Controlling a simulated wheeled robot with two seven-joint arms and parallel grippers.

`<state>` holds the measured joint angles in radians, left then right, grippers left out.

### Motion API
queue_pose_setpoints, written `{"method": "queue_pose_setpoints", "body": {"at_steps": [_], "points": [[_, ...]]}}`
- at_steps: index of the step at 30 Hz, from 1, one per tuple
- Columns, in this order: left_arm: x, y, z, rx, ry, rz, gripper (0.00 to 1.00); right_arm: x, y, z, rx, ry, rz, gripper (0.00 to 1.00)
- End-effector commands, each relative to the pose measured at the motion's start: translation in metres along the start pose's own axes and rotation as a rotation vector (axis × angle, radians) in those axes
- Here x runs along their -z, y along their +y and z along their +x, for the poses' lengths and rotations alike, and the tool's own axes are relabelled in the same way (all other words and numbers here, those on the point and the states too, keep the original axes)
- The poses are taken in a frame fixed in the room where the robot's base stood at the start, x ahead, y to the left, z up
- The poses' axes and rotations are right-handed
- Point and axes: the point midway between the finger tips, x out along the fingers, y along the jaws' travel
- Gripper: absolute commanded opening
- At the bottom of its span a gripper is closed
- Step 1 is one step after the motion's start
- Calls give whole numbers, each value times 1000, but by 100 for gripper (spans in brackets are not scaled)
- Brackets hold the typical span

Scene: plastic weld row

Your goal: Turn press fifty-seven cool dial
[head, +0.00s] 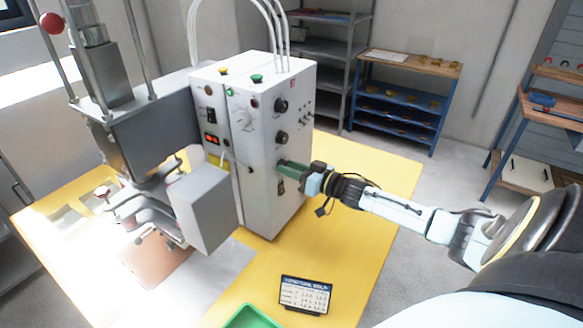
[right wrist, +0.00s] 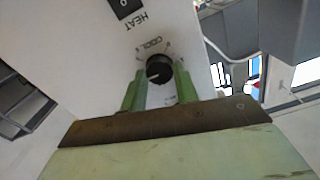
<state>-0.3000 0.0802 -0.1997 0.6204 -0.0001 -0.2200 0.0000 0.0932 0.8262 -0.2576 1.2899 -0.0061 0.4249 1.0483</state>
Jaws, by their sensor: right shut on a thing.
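The cool dial (right wrist: 158,68) is a round black knob with a white pointer line on a white panel, with the word COOL printed by it. In the right wrist view, my right gripper (right wrist: 157,84) has its green fingers on either side of the dial and is shut on it. In the head view my right gripper (head: 283,164) reaches the right face of the white press control box (head: 262,205) and hides the dial. My left gripper is not in view.
Two other black dials, an upper one (head: 281,104) and a lower one (head: 281,137), sit above my gripper. A grey press head (head: 150,130) stands at left on the yellow table (head: 350,235). A small sign (head: 306,294) and green tray (head: 253,318) are in front.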

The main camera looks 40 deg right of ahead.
Motion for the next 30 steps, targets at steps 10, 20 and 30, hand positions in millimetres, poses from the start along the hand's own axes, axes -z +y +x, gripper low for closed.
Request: {"method": "queue_pose_setpoints", "body": {"at_steps": [10,20,30], "points": [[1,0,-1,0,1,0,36,1,0,0,-1,2,-329,7],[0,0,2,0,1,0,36,1,-1,0,-1,3,-642,7],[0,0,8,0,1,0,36,0,-2,0,-2,3,-965,7]]}}
